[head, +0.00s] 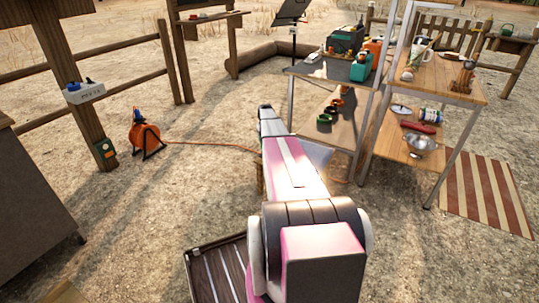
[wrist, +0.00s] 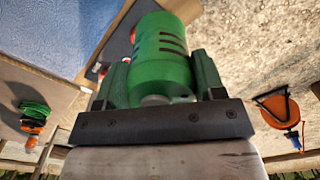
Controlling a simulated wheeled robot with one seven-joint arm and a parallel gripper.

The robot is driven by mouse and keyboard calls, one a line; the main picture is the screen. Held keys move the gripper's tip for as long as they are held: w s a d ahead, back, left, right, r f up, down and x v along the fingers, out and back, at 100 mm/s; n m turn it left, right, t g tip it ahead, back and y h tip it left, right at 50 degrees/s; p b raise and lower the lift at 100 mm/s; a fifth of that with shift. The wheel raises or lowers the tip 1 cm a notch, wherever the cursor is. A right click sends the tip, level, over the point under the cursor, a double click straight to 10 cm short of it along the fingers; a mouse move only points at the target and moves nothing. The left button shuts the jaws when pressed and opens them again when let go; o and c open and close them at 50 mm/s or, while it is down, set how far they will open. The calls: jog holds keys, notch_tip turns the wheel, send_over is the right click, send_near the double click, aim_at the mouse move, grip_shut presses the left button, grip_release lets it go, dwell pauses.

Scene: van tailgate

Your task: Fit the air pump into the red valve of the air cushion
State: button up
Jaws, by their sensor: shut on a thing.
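The air pump (wrist: 162,45) is a green cylinder with dark slots, seen large in the wrist view. My gripper (wrist: 160,88) is shut on it, with a dark crossbar behind the pump. In the head view my pink and white arm hides the gripper and pump. A blue speckled surface (wrist: 60,32), which looks like the air cushion, fills the upper left of the wrist view; a pale bluish patch (head: 318,154) shows beside my arm in the head view. A small reddish part (wrist: 133,35) shows at the pump's left edge; I cannot tell whether it is the red valve.
An orange cable reel (head: 146,138) stands on the ground at left, its cord running behind my arm. A shelf table (head: 322,140) with tools and coiled straps stands beyond, right of my arm. A wooden table (head: 440,80) stands farther right. Open ground lies at left.

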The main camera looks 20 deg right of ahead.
jog(key=shift+w+d+f, duration=1.1)
jog(key=shift+d+f, duration=0.1)
jog(key=shift+f, duration=0.05)
jog(key=shift+w+d+f, duration=1.05)
jog(key=shift+d+f, duration=0.1)
jog(key=shift+f, duration=0.05)
jog(key=shift+f, duration=1.6)
jog(key=o, duration=1.2)
notch_tip(320, 180, up, 11)
jog(key=shift+f, duration=0.1)
